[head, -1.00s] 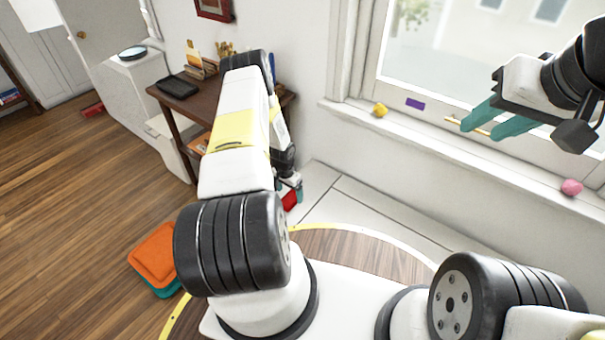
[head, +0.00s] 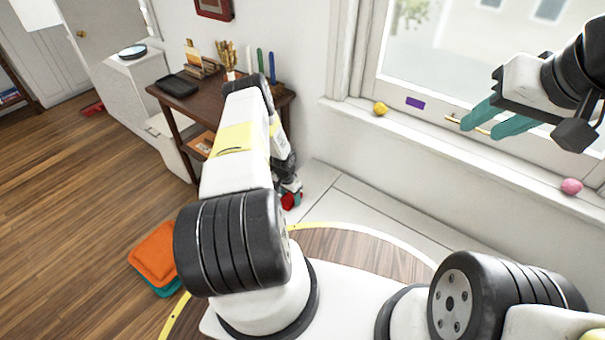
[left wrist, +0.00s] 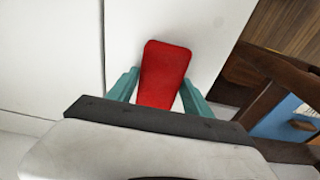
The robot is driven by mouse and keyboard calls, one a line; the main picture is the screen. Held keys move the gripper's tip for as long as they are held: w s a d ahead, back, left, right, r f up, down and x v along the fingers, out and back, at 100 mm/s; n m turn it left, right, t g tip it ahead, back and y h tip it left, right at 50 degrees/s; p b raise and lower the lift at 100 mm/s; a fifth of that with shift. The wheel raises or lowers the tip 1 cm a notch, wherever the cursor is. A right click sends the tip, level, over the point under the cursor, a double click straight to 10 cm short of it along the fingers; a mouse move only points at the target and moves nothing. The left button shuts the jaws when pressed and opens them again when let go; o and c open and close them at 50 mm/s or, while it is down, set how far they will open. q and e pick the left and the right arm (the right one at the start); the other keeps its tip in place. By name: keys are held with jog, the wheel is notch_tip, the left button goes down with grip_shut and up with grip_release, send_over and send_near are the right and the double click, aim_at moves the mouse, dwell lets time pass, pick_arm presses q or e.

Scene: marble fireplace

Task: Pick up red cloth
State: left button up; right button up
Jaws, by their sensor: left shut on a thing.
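The red cloth (left wrist: 165,68) is held between the two teal fingers of my left gripper (left wrist: 160,82) in the left wrist view. Its wide end sticks out past the fingertips, in front of a white surface. In the head view a small part of the red cloth (head: 289,202) shows at the end of my left arm, by my left gripper (head: 292,188). The arm partly hides it there. My right gripper (head: 481,127) is open and empty in front of the window, with its teal fingers apart.
A dark wooden table (head: 212,108) with several items stands beyond my left arm. Orange and teal folded cloths (head: 155,256) lie on the wooden floor at left. A yellow object (head: 380,109) and a pink object (head: 571,186) sit on the windowsill (head: 450,145).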

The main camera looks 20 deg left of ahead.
aim_at(291, 196)
pick_arm(q)
jog(key=shift+r, duration=0.55)
notch_tip(291, 196, up, 2)
jog(key=shift+w+r, duration=0.1)
jog(key=shift+r, duration=0.1)
jog(key=s+d, duration=0.1)
jog(key=s, duration=0.4)
jog(key=s+d+r, duration=0.1)
jog(key=s, duration=1)
jog(key=shift+d+r, duration=0.3)
jog(key=shift+d, duration=0.1)
